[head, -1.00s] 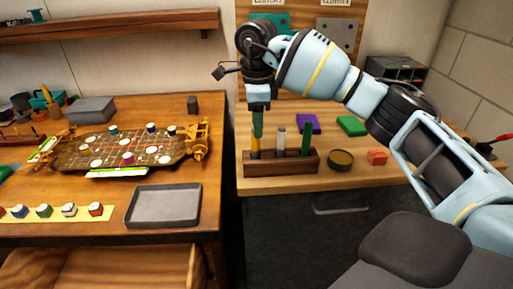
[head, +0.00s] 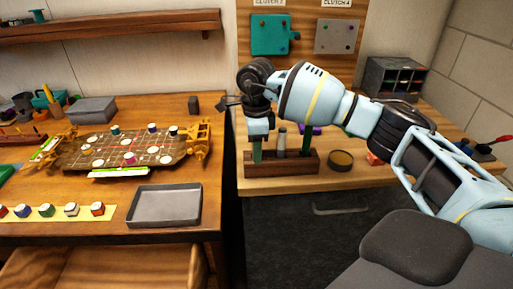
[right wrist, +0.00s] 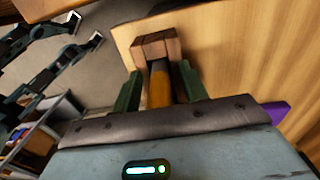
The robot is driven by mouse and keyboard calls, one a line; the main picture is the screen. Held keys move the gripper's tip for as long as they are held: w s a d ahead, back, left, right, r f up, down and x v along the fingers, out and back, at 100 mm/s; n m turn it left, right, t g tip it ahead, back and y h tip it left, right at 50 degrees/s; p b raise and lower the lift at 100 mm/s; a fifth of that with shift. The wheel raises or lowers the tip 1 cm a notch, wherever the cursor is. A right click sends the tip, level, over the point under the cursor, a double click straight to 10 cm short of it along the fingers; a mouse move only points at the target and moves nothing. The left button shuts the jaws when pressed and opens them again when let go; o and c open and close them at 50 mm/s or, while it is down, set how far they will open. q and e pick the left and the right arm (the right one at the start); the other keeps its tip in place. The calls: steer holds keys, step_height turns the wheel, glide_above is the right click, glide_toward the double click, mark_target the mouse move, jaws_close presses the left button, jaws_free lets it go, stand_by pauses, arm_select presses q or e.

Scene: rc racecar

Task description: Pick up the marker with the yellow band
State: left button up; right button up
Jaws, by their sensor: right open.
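The marker with the yellow band (right wrist: 159,88) stands in a wooden holder; it shows between my fingers in the right wrist view. The holder (head: 285,169) is on the right-hand bench in the head view, and its end also shows in the right wrist view (right wrist: 155,46). My right gripper (head: 257,152) is open, with its green fingers lowered at the holder's left end, one on each side of the marker. In the head view the gripper hides this marker. A grey-white marker (head: 281,142) and a green marker (head: 306,142) stand in the same holder. My left gripper is not in view.
A round dark tin (head: 341,161) and an orange block (head: 375,159) lie right of the holder. A purple item (head: 309,130) lies behind it. A grey tray (head: 164,206) and a game-like board (head: 120,152) are on the left table, across a gap.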

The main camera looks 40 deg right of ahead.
jaws_close()
steer(key=shift+r, duration=0.1)
step_height(320, 180, up, 10)
steer(key=shift+f, duration=0.1)
stand_by(0.6)
